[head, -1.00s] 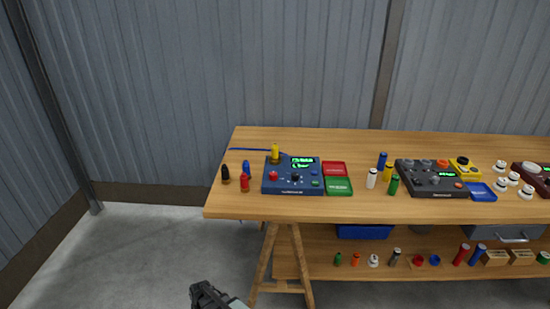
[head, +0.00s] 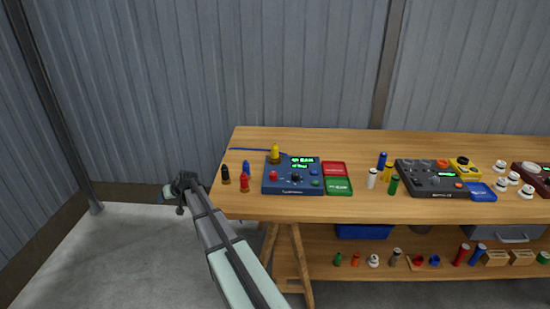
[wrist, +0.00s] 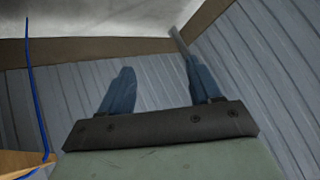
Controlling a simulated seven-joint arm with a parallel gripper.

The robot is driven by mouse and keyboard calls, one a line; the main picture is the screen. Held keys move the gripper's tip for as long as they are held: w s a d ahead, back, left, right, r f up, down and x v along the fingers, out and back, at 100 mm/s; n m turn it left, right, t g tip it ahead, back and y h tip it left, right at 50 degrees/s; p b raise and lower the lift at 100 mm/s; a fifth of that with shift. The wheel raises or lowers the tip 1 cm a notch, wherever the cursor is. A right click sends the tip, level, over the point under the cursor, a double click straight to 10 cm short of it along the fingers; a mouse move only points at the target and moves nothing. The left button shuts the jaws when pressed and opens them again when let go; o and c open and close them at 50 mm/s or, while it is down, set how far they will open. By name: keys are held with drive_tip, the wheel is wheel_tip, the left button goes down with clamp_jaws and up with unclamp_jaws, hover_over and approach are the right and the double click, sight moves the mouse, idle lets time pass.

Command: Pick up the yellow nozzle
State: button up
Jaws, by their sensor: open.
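A yellow nozzle (head: 275,152) stands upright at the back left corner of a blue control box (head: 292,188) on the wooden bench. A second yellow cylinder (head: 388,172) stands further right, between a blue, a white and a green one. My gripper (head: 168,193) is left of the bench's left edge, well apart from the yellow nozzle. In the wrist view my gripper (wrist: 160,68) has its two blue-grey fingers spread, with nothing between them. The yellow nozzle does not show in the wrist view.
Black (head: 225,174), red (head: 244,182) and blue (head: 246,168) cylinders stand on the bench left of the control box. A blue hose (wrist: 31,90) shows in the wrist view near the bench corner (wrist: 18,162). Red and green trays (head: 338,186) adjoin the box.

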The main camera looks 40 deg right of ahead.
drive_tip(key=w+d+r+m, duration=0.3)
drive_tip(key=w+d+r, duration=0.1)
drive_tip(key=d+r, duration=0.65)
wheel_tip(320, 180, up, 14)
drive_tip(key=m+g+h, duration=0.3)
drive_tip(key=m+g, duration=0.6)
drive_tip(key=m, duration=0.7)
hover_over(275, 151)
drive_tip(key=d, duration=0.1)
drive_tip(key=shift+w+d+f, duration=0.1)
drive_tip(key=shift+w+d, duration=0.1)
drive_tip(key=shift+w, duration=0.05)
wheel_tip(275, 151, down, 8)
drive_tip(key=shift+w+r, duration=0.1)
drive_tip(key=shift+w+a+f, duration=0.1)
drive_tip(key=shift+a+f, duration=0.05)
drive_tip(key=shift+f, duration=1.2)
drive_tip(key=shift+w+a+f, duration=0.1)
drive_tip(key=shift+f, duration=1.2)
drive_tip(key=shift+c, duration=0.3)
